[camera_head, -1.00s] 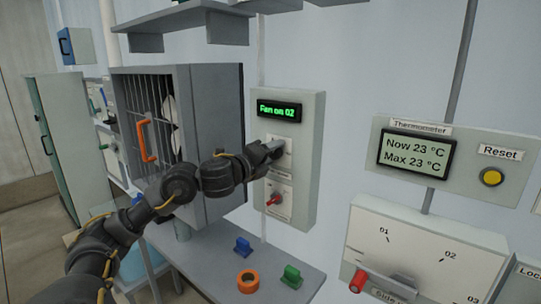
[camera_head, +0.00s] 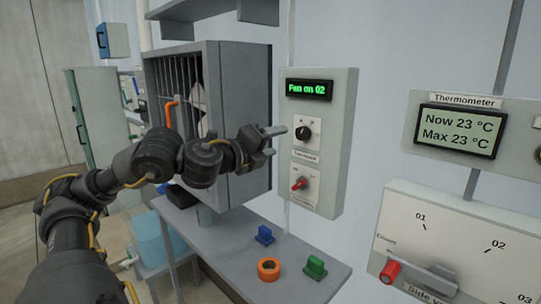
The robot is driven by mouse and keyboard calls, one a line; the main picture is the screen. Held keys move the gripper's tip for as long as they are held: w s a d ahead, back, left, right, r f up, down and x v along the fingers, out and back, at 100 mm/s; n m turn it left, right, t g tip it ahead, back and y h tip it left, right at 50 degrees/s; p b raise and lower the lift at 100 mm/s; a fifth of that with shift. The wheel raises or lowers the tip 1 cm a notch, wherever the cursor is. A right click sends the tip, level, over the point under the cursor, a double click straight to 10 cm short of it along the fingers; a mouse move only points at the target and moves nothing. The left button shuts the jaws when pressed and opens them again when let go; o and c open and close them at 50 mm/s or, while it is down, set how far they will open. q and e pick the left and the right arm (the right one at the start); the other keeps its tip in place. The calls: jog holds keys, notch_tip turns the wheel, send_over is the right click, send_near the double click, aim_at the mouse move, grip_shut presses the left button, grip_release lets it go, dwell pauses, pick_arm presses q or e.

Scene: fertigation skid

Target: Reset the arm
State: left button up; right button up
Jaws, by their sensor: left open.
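My left arm comes in from the left, and its gripper (camera_head: 268,142) is open and empty. It is in front of the right side of the grey fan box (camera_head: 232,110), to the left of the control panel (camera_head: 338,140). The panel's display (camera_head: 309,89) reads "Fan on 02". Below it are a black knob (camera_head: 303,133) and a red knob (camera_head: 299,184). The black knob shows clear of the fingers. My right gripper is out of view.
A grey shelf below holds a blue piece (camera_head: 264,235), an orange ring (camera_head: 268,269) and a green piece (camera_head: 315,267). At right are a thermometer display (camera_head: 456,131) reading 23 °C and a white panel with a red-handled valve (camera_head: 390,271).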

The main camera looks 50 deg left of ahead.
pick_arm(q)
jog(key=shift+s, duration=0.35)
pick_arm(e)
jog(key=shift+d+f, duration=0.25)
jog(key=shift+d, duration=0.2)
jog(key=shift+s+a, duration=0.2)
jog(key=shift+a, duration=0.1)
